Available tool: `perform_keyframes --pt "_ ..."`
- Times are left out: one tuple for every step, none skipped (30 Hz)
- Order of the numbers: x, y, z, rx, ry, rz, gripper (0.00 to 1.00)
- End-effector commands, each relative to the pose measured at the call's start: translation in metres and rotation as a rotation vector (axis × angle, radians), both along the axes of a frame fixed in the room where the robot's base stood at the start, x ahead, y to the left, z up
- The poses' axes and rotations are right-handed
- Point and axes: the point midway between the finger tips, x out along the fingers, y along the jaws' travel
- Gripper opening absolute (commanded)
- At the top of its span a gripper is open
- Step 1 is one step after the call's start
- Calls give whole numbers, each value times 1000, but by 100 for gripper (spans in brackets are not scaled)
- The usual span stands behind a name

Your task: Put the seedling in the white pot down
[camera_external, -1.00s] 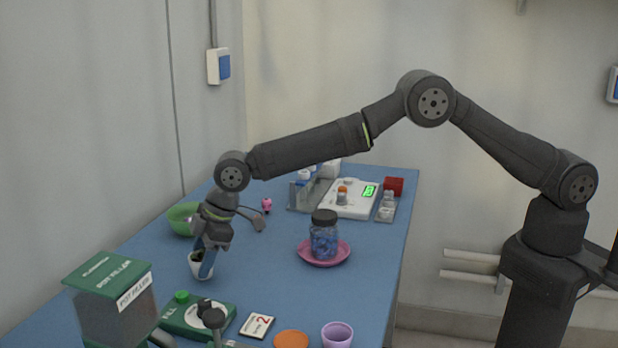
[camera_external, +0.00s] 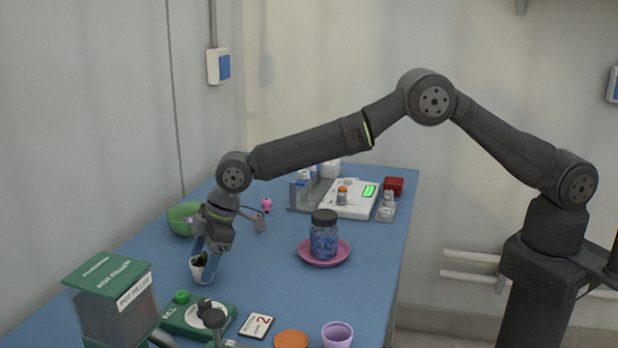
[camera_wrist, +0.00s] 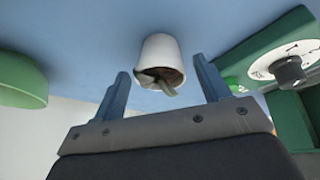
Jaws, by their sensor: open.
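The white pot (camera_external: 200,274) stands upright on the blue table, and the dark top of the seedling (camera_external: 199,259) shows at its rim. My gripper (camera_external: 206,264) is open, with its two blue fingers one on each side of the pot. In the wrist view the white pot (camera_wrist: 160,54) lies between and just beyond the tips of my gripper (camera_wrist: 162,80), with gaps on both sides. The seedling's green leaf (camera_wrist: 167,88) pokes out of the pot's brown filling.
A green bowl (camera_external: 181,218) stands behind the pot. A green box (camera_external: 185,320) and the pot filler (camera_external: 115,305) are in front. A card marked 2 (camera_external: 257,325) lies nearby. A jar (camera_external: 324,235) stands on a pink saucer (camera_external: 343,256) to the right. The table between is clear.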

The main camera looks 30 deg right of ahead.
Motion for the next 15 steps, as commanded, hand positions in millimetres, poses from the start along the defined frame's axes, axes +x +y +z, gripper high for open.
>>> perform_keyframes --pt "0 -2 8 2 -1 0 69" --pt "-1 -4 13 2 -1 0 69" --pt "-2 -7 19 2 -1 0 69" --pt "-2 -9 24 2 -1 0 69" --pt "-3 -12 30 2 -1 0 69" --pt "-4 -15 38 2 -1 0 69" --pt "-4 -17 44 2 -1 0 69" --pt "-5 -20 49 1 0 0 69" --pt "-6 -23 56 2 -1 0 69" --pt "-6 -25 62 2 -1 0 69" --pt "-7 -27 67 1 -1 0 69" --pt "-7 -30 73 1 -1 0 69" --pt "-8 -32 77 1 0 0 69" --pt "-8 -34 82 0 0 0 69" --pt "-9 -36 87 0 0 0 69"
